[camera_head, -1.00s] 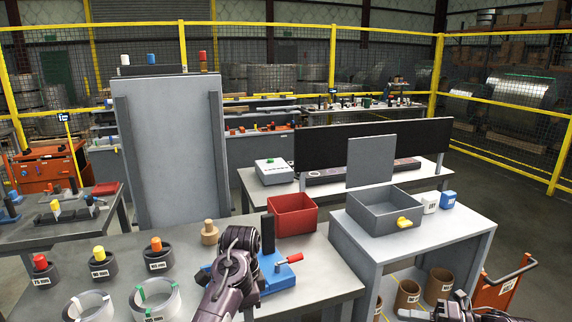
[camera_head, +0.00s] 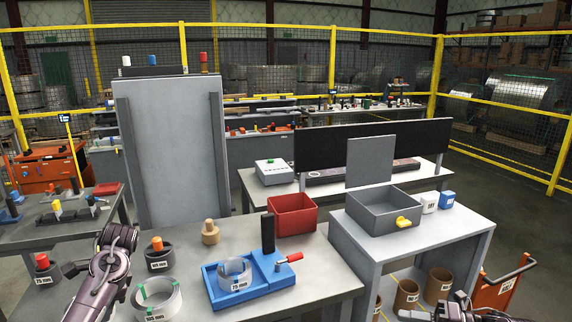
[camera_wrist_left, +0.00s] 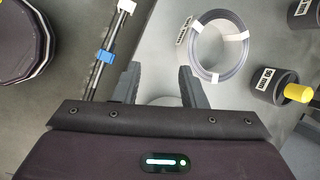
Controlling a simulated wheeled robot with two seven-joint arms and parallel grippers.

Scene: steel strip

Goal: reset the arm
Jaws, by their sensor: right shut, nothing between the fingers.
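My left arm reaches in from the bottom left in the head view, and its black wrist end (camera_head: 118,240) is over the left part of the front table. In the left wrist view my left gripper (camera_wrist_left: 160,72) has its two fingers apart, with no object clearly held between them. My right gripper (camera_head: 428,314) shows only in part at the bottom right edge of the head view, shut and empty, in front of the right bench.
A blue fixture (camera_head: 212,293) on the front table holds a 75 mm coil (camera_head: 234,273). A green-taped coil (camera_head: 158,300), dark mandrels with a red knob (camera_head: 42,262) and an orange knob (camera_head: 157,243), and a red bin (camera_head: 292,213) stand nearby. A grey tray (camera_head: 370,222) is on the right bench.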

